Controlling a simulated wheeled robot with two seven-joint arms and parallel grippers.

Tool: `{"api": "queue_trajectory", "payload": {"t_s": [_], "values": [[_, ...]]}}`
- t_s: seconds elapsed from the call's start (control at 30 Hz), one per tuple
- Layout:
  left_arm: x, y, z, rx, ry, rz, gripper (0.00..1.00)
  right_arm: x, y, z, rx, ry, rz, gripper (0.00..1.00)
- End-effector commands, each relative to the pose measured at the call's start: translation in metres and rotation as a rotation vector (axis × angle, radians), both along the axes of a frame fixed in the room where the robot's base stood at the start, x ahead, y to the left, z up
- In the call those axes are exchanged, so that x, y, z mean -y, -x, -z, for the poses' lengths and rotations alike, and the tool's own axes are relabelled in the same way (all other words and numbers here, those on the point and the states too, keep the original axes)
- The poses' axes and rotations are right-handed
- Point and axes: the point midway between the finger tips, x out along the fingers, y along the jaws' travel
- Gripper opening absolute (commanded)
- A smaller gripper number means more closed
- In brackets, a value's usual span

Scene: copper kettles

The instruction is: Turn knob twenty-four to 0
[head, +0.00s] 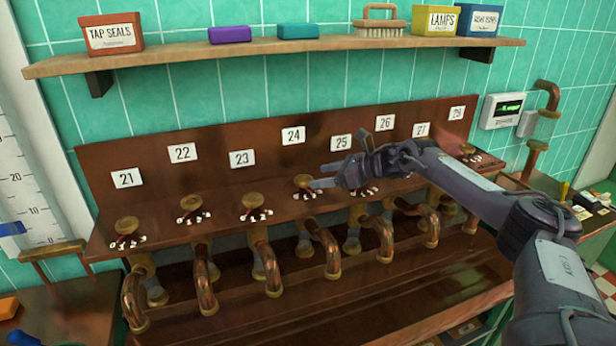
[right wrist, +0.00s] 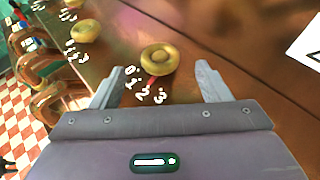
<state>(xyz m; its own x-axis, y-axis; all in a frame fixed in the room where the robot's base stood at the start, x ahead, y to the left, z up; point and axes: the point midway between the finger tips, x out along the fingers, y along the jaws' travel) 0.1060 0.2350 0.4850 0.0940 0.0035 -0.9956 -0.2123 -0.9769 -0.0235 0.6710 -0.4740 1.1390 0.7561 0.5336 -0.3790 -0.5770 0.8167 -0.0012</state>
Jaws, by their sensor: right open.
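Knob twenty-four (head: 303,181) is a round brass knob on the brown bench, below the white card marked 24 (head: 293,135). My right gripper (head: 320,176) is open beside it, coming from the right. In the right wrist view the knob (right wrist: 160,57) stands ahead of and between the two spread fingers of the gripper (right wrist: 160,76), with no finger seen touching it. A red pointer (right wrist: 152,81) under the knob points roughly toward the 2 on the painted 0 to 3 scale (right wrist: 143,93). My left gripper is not in view.
Similar knobs stand in a row on both sides, such as the one under 23 (head: 252,201); my right arm partly covers those to the right. Copper pipes (head: 328,245) hang below the bench edge. A wooden shelf (head: 270,50) with boxes and a brush runs above.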

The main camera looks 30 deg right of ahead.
Motion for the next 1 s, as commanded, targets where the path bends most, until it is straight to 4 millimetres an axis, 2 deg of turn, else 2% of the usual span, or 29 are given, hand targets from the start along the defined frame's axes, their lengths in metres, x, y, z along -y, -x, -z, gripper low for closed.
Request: {"api": "queue_trajectory", "payload": {"t_s": [0.1, 0.2, 0.5, 0.63, 0.93, 1.0], "values": [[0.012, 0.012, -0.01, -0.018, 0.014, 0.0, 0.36, -0.013, -0.016, 0.005, -0.003, -0.002, -0.002, 0.7], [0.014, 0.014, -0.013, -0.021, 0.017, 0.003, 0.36, -0.018, -0.024, 0.01, -0.001, -0.002, 0.0, 0.7], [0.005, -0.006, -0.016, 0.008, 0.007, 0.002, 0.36, -0.023, -0.032, 0.016, -0.001, 0.0, 0.001, 0.7], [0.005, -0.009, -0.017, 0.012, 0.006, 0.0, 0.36, -0.023, -0.032, 0.016, -0.001, 0.0, 0.0, 0.69], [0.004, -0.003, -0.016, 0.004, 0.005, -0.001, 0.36, -0.023, -0.032, 0.016, -0.001, 0.0, 0.0, 0.29], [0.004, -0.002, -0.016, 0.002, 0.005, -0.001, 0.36, -0.023, -0.032, 0.016, -0.001, 0.0, 0.001, 0.25]]}}
